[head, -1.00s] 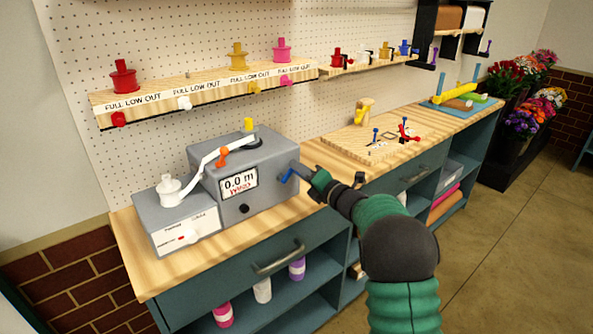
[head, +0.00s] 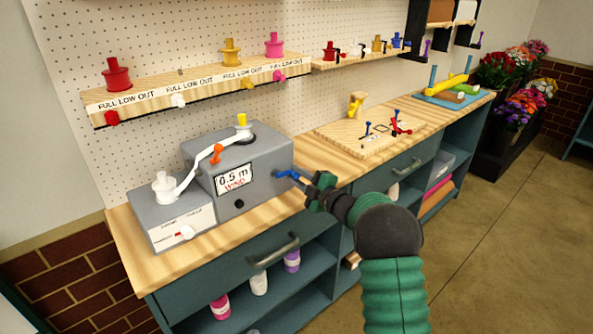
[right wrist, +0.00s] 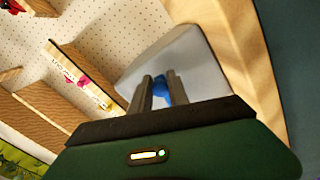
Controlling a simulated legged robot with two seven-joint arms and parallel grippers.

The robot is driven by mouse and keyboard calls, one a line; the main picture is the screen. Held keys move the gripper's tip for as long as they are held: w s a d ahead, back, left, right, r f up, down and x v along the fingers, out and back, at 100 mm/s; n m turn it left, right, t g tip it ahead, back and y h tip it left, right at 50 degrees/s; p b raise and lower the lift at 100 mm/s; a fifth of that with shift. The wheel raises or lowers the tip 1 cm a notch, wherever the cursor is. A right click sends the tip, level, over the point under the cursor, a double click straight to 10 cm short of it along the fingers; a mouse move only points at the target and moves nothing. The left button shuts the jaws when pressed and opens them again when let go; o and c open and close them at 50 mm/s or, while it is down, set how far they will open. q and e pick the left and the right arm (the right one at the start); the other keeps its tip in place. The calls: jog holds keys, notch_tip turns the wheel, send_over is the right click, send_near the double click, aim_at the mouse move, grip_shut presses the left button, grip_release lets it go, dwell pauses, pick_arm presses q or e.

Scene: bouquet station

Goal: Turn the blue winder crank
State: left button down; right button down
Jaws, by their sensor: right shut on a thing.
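The grey winder box (head: 262,168) stands on the wooden bench, and its display reads 0.5 m above the word WIND. The blue crank (head: 287,174) sticks out of the box's right side. My right gripper (head: 308,182) is at the crank's outer end and shut on it. In the right wrist view the blue crank (right wrist: 164,88) shows between the two grey fingers of the gripper (right wrist: 159,90), with the grey box (right wrist: 190,55) behind. A white ribbon (head: 195,172) runs from the white spool (head: 165,187) past an orange guide to the box top. My left gripper is not in view.
A shelf (head: 205,92) with red, yellow and pink spools hangs on the pegboard above the winder. A wooden board (head: 360,137) with small tools lies to the right on the bench. Drawers with handles (head: 274,249) sit below.

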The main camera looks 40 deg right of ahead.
jog(key=m, duration=0.2)
jog(key=f+m+p, duration=0.1)
jog(key=shift+f+m, duration=0.15)
jog(key=shift+m, duration=0.25)
jog(key=m, duration=0.1)
jog(key=a+f+m+p, duration=0.1)
jog(key=m, duration=0.1)
jog(key=shift+s+f+m, duration=0.1)
jog(key=shift+f+m, duration=0.05)
jog(key=shift+m, duration=0.15)
jog(key=m+p, duration=0.1)
jog(key=a+f+m+p, duration=0.1)
jog(key=m, duration=0.1)
jog(key=a+m+p, duration=0.1)
jog(key=m, duration=0.1)
jog(key=shift+s+f, duration=0.1)
jog(key=shift+f, duration=0.1)
jog(key=m, duration=0.1)
jog(key=a+m+p, duration=0.1)
jog(key=m, duration=0.2)
jog(key=shift+s+a+f+p, duration=0.1)
jog(key=shift+a+f+p, duration=0.05)
jog(key=shift+a+p, duration=0.2)
jog(key=a+m+p, duration=0.1)
jog(key=m, duration=0.1)
jog(key=a+m+p, duration=0.1)
jog(key=m, duration=0.2)
jog(key=shift+s+a+m, duration=0.1)
jog(key=shift+m, duration=0.2)
